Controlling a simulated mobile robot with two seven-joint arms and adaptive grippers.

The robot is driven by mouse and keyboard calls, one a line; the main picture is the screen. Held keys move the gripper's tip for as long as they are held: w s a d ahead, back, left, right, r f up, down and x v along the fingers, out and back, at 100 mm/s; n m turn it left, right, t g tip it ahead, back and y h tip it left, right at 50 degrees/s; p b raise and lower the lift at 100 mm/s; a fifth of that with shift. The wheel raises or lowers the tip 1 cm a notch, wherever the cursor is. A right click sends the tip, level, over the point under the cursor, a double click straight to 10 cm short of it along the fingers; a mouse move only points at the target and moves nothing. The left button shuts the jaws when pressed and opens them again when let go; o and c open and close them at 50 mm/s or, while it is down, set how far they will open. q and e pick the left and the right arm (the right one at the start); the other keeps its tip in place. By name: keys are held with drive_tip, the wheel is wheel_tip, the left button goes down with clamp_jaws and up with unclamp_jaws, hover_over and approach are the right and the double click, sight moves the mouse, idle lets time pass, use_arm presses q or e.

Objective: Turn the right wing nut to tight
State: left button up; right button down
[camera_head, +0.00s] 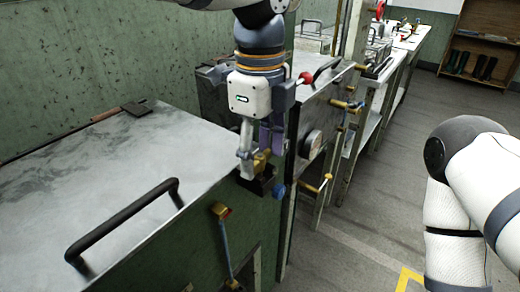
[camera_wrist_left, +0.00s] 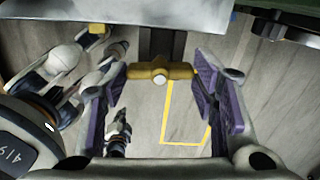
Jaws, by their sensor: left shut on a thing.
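The brass wing nut (camera_head: 262,159) sits on a dark bracket at the near green cabinet's right corner. In the left wrist view the wing nut (camera_wrist_left: 160,73) is a brass crossbar with a round middle, lying between the two purple finger pads. My left gripper (camera_head: 259,152) points down from above and is shut on the wing nut; its fingers hide part of the nut in the head view. In the left wrist view the left gripper (camera_wrist_left: 164,105) has its pads at the two ends of the bar. My right arm shows at the right of the head view; its gripper cannot be made out.
The near metal lid (camera_head: 110,165) carries a black bar handle (camera_head: 125,222). A brass-ended lever (camera_head: 222,211) and a blue knob (camera_head: 278,190) are close to the gripper. A second cabinet with a gauge (camera_head: 311,144) stands behind. The floor (camera_head: 360,215) at right is open.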

sight(260, 156)
use_arm(q)
drive_tip(key=shift+f+m, duration=0.1)
drive_tip(key=shift+m, duration=0.6)
drive_tip(key=o, duration=1.2)
drive_tip(key=shift+c, duration=0.2)
wheel_tip(260, 156, up, 12)
